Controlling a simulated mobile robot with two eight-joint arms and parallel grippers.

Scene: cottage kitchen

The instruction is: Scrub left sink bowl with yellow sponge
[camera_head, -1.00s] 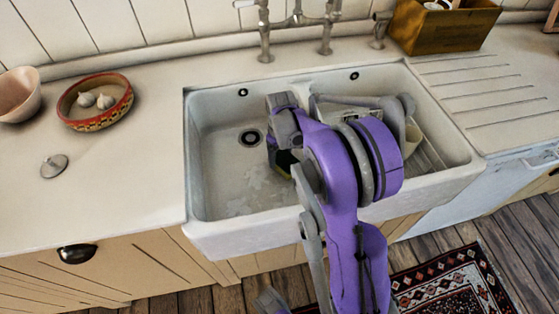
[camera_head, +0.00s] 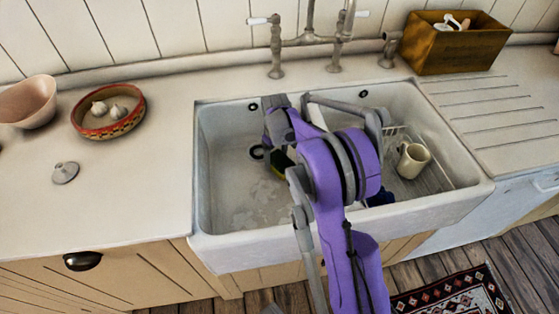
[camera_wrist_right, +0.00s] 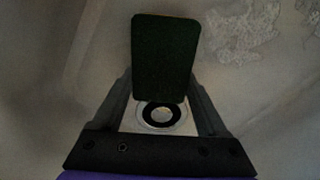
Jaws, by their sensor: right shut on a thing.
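The left sink bowl (camera_head: 225,190) is white with pale, patchy residue (camera_head: 262,216) on its floor. The patches also show at the upper right of the right wrist view (camera_wrist_right: 245,28). My right gripper (camera_wrist_right: 163,100) reaches down into this bowl and is shut on the sponge (camera_wrist_right: 165,55), whose dark green face shows. In the head view a dark and yellow bit of the sponge (camera_head: 282,162) shows beside the arm, low in the bowl. Whether it touches the floor I cannot tell. The drain (camera_head: 256,152) is close by, partly hidden by my arm. My left gripper is not in view.
The right bowl holds a cream mug (camera_head: 413,160) and a white rack (camera_head: 438,176), partly behind my arm. The faucet (camera_head: 310,40) stands behind the sink. A garlic bowl (camera_head: 108,112), a pink bowl (camera_head: 28,102) and a small lid (camera_head: 65,172) sit on the left counter.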

